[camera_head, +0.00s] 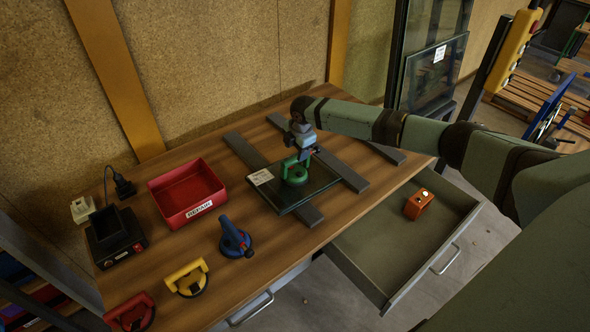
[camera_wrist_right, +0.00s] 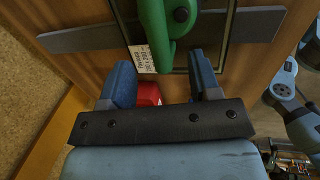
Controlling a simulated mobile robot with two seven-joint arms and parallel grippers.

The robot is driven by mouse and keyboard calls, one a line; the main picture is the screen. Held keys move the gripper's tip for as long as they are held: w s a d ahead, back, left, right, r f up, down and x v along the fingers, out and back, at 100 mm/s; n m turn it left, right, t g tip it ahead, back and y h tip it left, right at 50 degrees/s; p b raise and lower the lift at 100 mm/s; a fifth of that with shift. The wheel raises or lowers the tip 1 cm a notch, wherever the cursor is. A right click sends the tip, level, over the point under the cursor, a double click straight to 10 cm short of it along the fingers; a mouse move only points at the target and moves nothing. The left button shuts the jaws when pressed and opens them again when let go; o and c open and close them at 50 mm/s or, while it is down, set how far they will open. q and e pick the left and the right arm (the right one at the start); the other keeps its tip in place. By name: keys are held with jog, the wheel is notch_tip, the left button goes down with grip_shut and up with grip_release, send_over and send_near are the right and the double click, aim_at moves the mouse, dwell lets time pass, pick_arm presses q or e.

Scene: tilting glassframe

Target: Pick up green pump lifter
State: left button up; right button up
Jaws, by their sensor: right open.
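The green pump lifter (camera_head: 295,176) stands on a dark glass pane (camera_head: 318,182) on the wooden workbench. My right gripper (camera_head: 303,153) is open just above it, coming in from the right. In the right wrist view, the lifter's green handle (camera_wrist_right: 168,28) shows beyond the open fingers (camera_wrist_right: 160,66), roughly in line with the gap between them. I cannot tell whether a finger touches it. The gripper partly hides the lifter's top in the head view. My left gripper is not in view.
Grey strips (camera_head: 341,170) lie under the pane. A red bin (camera_head: 187,211), blue lifter (camera_head: 235,240), yellow lifter (camera_head: 187,279) and red lifter (camera_head: 131,312) are on the left. An open drawer (camera_head: 375,249) at the front holds an orange box (camera_head: 418,205).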

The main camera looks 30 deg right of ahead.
aim_at(295, 157)
jog(key=shift+w+d+f+p, duration=0.15)
jog(key=shift+w+f, duration=0.1)
jog(key=shift+f, duration=0.7)
jog(key=shift+w+f+p, duration=0.15)
jog(key=shift+w+f, duration=0.1)
jog(key=shift+f, duration=0.75)
jog(key=shift+w+d+f+p, duration=0.15)
jog(key=shift+w+f, duration=0.1)
jog(key=shift+f, duration=0.7)
grip_shut()
